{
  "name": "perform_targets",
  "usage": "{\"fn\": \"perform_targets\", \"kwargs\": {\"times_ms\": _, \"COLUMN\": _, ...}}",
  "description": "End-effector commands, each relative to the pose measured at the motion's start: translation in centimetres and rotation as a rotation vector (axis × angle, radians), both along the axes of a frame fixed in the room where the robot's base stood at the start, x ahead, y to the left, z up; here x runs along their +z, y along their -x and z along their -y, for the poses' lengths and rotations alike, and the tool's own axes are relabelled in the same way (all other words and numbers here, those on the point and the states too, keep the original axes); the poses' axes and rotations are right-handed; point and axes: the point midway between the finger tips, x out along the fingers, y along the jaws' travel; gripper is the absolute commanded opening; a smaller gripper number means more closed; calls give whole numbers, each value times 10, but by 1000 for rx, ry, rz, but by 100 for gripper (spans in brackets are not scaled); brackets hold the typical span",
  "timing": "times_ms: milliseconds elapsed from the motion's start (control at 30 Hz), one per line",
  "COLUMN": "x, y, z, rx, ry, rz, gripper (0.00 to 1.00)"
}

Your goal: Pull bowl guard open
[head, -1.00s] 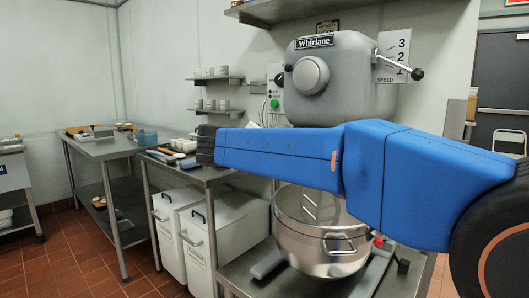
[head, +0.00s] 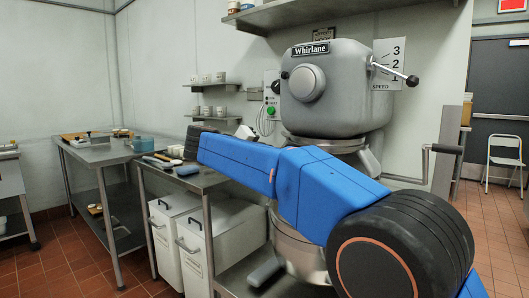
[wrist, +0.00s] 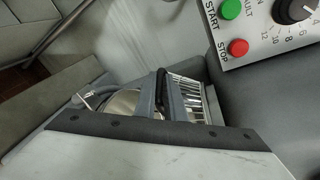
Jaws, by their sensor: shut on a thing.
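The mixer (head: 335,85) stands at the right in the head view, with its steel bowl (head: 294,252) below, mostly covered by my blue arm. The bowl guard does not show in the head view. In the wrist view the guard's wire bars (wrist: 197,97) show beside the fingers, with part of the shiny bowl (wrist: 120,104) to their left. My gripper (wrist: 162,80) shows in the wrist view, its grey fingers closed around a dark bar that looks like the guard's handle. My gripper's end is hidden in the head view.
A control box with start and stop buttons (wrist: 238,47) is close at the upper right of the wrist view. A steel table (head: 185,180) with white bins (head: 210,240) below stands left of the mixer. A crank handle (head: 440,149) sticks out at the right.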

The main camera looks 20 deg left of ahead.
Motion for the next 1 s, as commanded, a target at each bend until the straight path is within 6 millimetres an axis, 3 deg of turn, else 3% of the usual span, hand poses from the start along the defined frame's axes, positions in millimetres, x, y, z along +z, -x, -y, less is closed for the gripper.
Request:
{"fn": "perform_targets", "kwargs": {"times_ms": 233, "x": -6, "y": -1, "z": 1, "rx": -7, "ry": 5, "rz": -7, "gripper": 0}}
{"fn": "perform_targets", "kwargs": {"times_ms": 300, "x": -6, "y": -1, "z": 1, "rx": -6, "ry": 5, "rz": -7, "gripper": 24}}
{"fn": "perform_targets", "kwargs": {"times_ms": 333, "x": -6, "y": -1, "z": 1, "rx": -5, "ry": 5, "rz": -6, "gripper": 27}}
{"fn": "perform_targets", "kwargs": {"times_ms": 733, "x": 0, "y": 6, "z": -2, "rx": -1, "ry": 2, "rz": -3, "gripper": 27}}
{"fn": "perform_targets", "kwargs": {"times_ms": 1000, "x": 10, "y": 48, "z": -16, "rx": 2, "ry": 1, "rz": -2, "gripper": 27}}
